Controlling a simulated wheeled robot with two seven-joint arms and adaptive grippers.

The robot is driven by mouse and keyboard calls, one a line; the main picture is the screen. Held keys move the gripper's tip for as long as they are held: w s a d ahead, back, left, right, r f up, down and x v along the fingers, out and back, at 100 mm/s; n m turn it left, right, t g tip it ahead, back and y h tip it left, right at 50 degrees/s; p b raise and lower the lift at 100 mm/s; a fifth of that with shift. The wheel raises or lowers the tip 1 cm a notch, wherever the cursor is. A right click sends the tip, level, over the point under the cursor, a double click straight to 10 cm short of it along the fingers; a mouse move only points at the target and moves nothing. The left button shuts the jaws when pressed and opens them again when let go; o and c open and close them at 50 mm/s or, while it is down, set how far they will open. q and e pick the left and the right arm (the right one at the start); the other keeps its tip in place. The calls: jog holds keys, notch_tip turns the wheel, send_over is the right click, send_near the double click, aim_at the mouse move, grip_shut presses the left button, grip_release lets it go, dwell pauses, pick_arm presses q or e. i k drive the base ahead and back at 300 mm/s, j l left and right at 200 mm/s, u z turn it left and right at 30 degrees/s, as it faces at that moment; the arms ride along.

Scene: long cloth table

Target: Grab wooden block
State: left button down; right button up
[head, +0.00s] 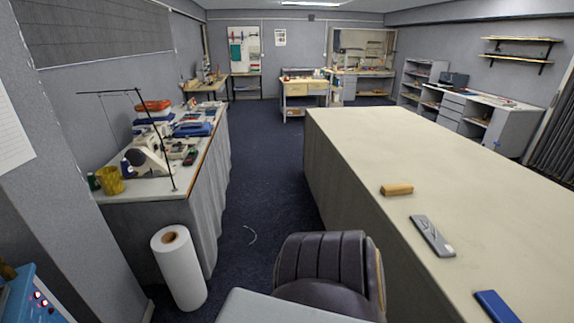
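A small wooden block (397,190), light orange-brown and oblong, lies on the long cream cloth-covered table (400,145) near its left edge. It lies flat with clear cloth around it. Neither of my grippers shows in the head view, so I cannot see whether they are open or shut.
A grey flat object (432,236) and a blue one (496,306) lie nearer on the same table. A dark padded chair (325,262) stands against its left side. A white roll (180,270) stands by the cluttered left table (140,188). Dark floor between the tables is mostly clear.

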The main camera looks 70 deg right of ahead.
aim_at(407, 188)
jog(key=z, duration=3.4)
